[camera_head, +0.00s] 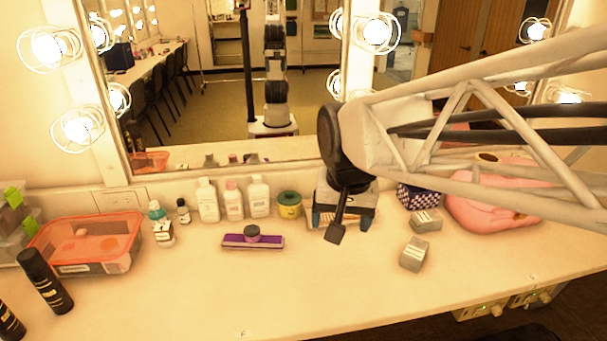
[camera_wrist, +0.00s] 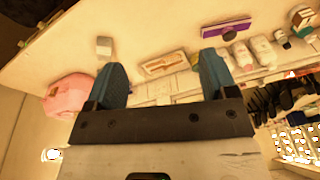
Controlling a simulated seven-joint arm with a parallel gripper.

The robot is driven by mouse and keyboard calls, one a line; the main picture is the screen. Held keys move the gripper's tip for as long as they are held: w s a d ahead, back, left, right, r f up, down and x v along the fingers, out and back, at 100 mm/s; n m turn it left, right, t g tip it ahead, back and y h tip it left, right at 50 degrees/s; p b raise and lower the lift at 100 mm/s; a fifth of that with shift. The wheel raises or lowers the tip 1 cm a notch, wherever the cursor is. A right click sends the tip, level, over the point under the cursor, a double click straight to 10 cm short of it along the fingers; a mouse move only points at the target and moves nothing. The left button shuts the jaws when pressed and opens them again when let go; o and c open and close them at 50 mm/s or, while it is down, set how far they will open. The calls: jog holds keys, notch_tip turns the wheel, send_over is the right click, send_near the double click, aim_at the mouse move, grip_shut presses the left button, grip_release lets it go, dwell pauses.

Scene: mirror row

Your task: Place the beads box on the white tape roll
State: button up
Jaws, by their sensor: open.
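Two small grey boxes with pale labels lie right of my gripper in the head view: one nearer the front edge (camera_head: 413,252), one farther back (camera_head: 426,221). Either may be the beads box; I cannot tell. The nearer one seems to show in the wrist view (camera_wrist: 103,46). No plainly white tape roll can be made out; a round green and yellow item (camera_head: 289,205) stands left of my gripper. My gripper (camera_head: 343,220) is open, its blue fingers apart with nothing between them, above the rear of the counter. It also shows in the wrist view (camera_wrist: 162,60).
White bottles (camera_head: 234,203) stand by the mirror. An orange-rimmed container (camera_head: 95,268) is at left. The front middle counter is clear.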

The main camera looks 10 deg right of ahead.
jog(key=s+d+f+n, duration=0.2)
jog(key=s+d+f, duration=0.1)
jog(key=s, duration=0.7)
jog(key=shift+s+d+f+n, duration=0.15)
jog(key=shift+d+n, duration=0.05)
jog(key=shift+n, duration=0.2)
dwell(0.6)
